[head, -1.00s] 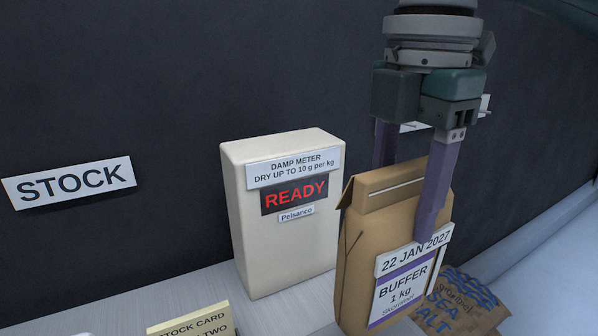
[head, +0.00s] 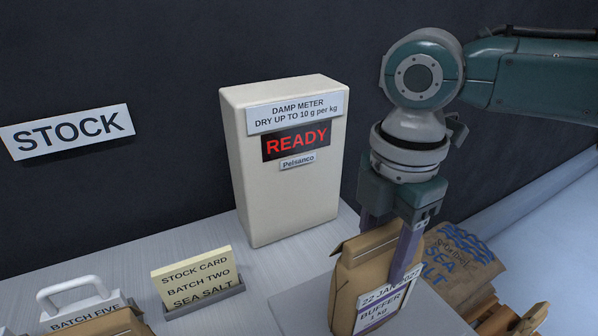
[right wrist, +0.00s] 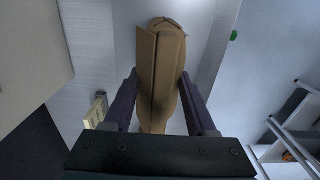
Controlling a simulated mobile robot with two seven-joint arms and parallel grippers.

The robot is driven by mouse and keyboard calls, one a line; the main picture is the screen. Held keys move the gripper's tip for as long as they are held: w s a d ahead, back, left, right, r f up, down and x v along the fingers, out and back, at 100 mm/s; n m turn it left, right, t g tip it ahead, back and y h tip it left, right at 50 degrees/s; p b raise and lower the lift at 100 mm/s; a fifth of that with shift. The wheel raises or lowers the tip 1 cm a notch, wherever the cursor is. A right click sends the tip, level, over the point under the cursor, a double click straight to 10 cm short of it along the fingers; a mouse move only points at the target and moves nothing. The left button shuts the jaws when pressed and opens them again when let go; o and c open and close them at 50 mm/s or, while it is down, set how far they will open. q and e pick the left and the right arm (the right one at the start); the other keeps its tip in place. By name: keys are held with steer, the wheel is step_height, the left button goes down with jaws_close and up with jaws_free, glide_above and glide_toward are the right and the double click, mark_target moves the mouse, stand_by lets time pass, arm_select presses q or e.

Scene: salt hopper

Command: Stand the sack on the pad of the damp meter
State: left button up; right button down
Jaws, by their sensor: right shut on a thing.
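The brown paper sack (head: 352,277) has a folded top and a label reading 22 JAN 2027, BUFFER. My right gripper (head: 388,252) is shut on it from above, one finger on each side. The right wrist view shows the sack (right wrist: 161,75) upright between the fingers (right wrist: 160,100). The damp meter (head: 290,205) is a cream box with a red READY display, behind and left of the sack. A flat pale grey pad (head: 300,304) lies in front of it, under the sack. My left gripper is out of view.
A stock card (head: 193,275) in a grey holder stands left of the pad. A BATCH FIVE tag with a white handle (head: 75,290) is at lower left. A sea salt sack (head: 462,262) lies close behind, right of the held sack. A STOCK sign (head: 68,131) is on the dark wall.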

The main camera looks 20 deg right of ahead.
stand_by(0.3)
steer(key=shift+c, duration=1)
jaws_free()
steer(key=shift+f, duration=0.1)
